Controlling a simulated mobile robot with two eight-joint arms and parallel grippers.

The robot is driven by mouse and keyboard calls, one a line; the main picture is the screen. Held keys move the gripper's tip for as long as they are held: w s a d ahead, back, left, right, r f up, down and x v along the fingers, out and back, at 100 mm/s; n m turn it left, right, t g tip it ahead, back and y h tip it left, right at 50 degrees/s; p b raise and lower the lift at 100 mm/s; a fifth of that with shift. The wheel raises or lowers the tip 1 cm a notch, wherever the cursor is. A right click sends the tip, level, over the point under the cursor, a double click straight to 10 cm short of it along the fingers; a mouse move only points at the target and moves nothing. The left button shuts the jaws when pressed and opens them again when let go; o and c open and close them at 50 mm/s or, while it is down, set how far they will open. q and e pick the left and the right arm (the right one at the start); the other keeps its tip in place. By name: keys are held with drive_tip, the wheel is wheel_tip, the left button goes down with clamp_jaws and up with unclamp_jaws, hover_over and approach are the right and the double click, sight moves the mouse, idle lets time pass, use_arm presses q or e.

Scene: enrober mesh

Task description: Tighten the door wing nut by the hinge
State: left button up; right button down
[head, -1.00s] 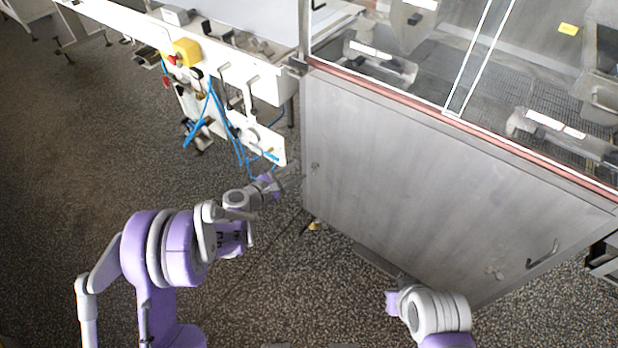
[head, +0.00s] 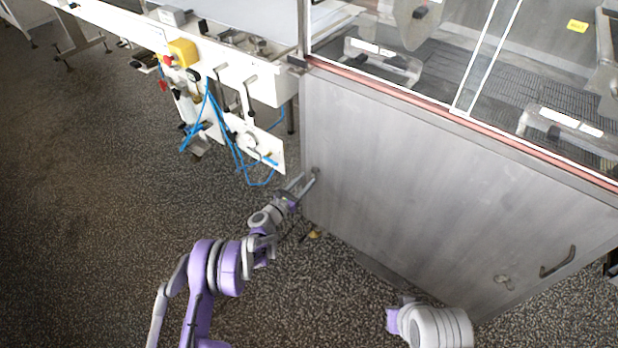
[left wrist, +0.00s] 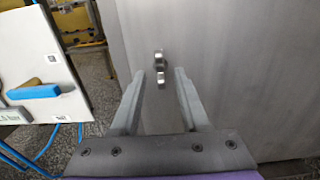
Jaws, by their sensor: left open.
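The door wing nut (left wrist: 160,68) is a small metal piece with two lobes on the grey cabinet door (head: 430,190). In the left wrist view it shows just beyond and between my fingertips, with its lobes roughly one above the other. In the head view it lies near the door's left edge, partly covered by my fingers. My left gripper (head: 305,181) is open and empty, its fingers pointing at the nut; it also shows in the left wrist view (left wrist: 160,74). I cannot tell whether the fingers touch the nut. Of my right arm only rounded links show; its fingers are hidden.
A second wing nut (head: 503,281) and a bar handle (head: 558,262) are on the door's right side. A white machine frame (head: 262,143) with blue hoses (head: 236,150) stands left of the cabinet. The speckled floor at left is clear.

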sight(314, 172)
use_arm(q)
drive_tip(key=shift+x, duration=1.3)
clamp_jaws()
